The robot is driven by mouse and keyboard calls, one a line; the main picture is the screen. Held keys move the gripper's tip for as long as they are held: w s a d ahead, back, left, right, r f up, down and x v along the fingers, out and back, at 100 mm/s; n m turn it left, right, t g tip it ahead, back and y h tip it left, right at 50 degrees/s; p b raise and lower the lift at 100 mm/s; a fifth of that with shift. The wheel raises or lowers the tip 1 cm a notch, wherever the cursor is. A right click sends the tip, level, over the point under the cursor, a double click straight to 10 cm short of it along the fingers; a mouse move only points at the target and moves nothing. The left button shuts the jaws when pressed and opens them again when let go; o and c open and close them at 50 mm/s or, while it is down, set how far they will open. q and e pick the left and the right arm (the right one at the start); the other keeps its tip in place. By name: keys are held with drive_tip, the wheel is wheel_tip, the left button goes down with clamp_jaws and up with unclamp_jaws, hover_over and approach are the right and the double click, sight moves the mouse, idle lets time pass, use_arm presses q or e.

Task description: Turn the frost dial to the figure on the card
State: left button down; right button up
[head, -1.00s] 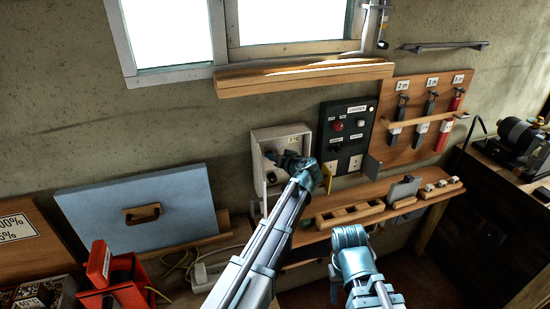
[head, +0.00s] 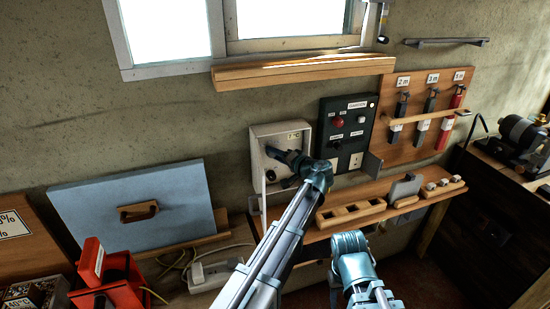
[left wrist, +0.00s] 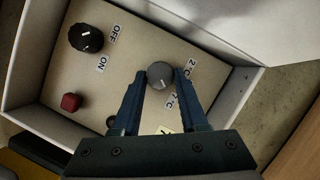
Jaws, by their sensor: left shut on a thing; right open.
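The frost dial (left wrist: 161,76) is a grey round knob with a pale pointer mark, on the panel of an open white box (head: 254,150) on the wall. Printed °C figures (left wrist: 190,70) sit beside it in the left wrist view. My left gripper (head: 271,153) reaches into the box; in the left wrist view its fingers (left wrist: 161,82) are on both sides of the dial, shut on it. A small pale card (left wrist: 164,128) with a dark mark is mostly hidden behind the gripper, so I cannot read it. My right gripper (head: 349,246) is low in front of the shelf, open.
A black knob (left wrist: 86,38) marked ON/OFF and a red button (left wrist: 71,102) share the panel. A dark control panel (head: 347,125) is right of the box. A wooden shelf (head: 300,236) with blocks runs below. A blue lid (head: 110,210) leans at the left.

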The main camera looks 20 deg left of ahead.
use_arm(q)
drive_tip(key=shift+m, duration=0.3)
use_arm(e)
drive_tip(key=shift+f, duration=0.3)
use_arm(q)
drive_tip(key=shift+c, duration=2.2)
unclamp_jaws()
drive_tip(key=shift+s+d, duration=0.1)
drive_tip(key=shift+s, duration=0.05)
use_arm(e)
drive_tip(key=shift+d, duration=0.1)
